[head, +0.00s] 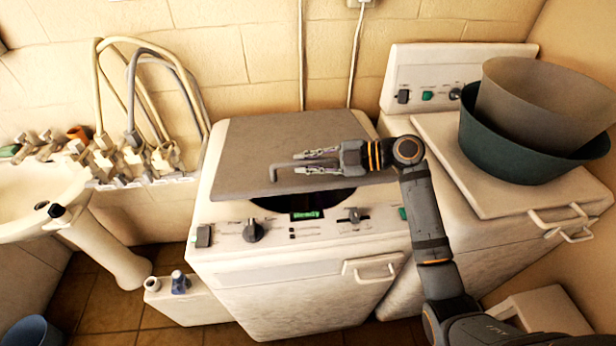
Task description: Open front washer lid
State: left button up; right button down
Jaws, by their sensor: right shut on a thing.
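The front washer (290,290) is a white top-loader in the middle, with its control panel along the front of its top. Its grey lid (235,145) is tilted up, with the front edge raised above the dark drum opening (270,204). My left gripper is not in view.
A second white washer (440,140) stands at the right, with a green basin (505,150) and a grey tub (540,100) stacked on its lid. A washbasin (40,200) and hoses (150,60) are at the left. The tiled wall rises close behind.

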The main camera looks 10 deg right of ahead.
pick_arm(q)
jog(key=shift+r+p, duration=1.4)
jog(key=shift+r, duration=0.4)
pick_arm(e)
jog(key=w+r+m, duration=0.1)
jog(key=w+r, duration=0.3)
jog(key=r, duration=0.4)
jog(key=w+r+m+g, duration=0.1)
jog(key=w+r, duration=0.4)
jog(key=r, duration=0.2)
jog(key=shift+r+m+h, duration=0.3)
jog(key=shift+r, duration=0.05)
